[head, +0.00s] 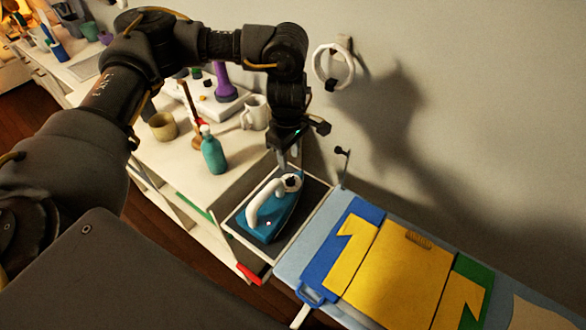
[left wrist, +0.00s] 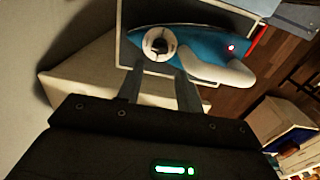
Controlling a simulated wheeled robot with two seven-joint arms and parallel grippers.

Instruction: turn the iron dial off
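The iron (head: 285,215) is blue with a white handle (head: 253,208) and rests on a dark tray at the end of the ironing board. A small red light glows on it. The dial (head: 292,183) is a white round piece with a dark centre at one end of the iron; the left wrist view shows the dial (left wrist: 160,43) closer. My left gripper (head: 284,163) points down just above the dial end. Its two fingers (left wrist: 154,75) are apart with nothing between them, just short of the dial in that view. Contact cannot be told. My right gripper is out of view.
The ironing board (head: 295,262) holds a folded yellow, blue and green cloth (head: 392,270). A white table beside it carries a teal bottle (head: 213,154), a white mug (head: 255,113) and a tan cup (head: 163,126). A white ring (head: 318,66) hangs on the wall behind my arm.

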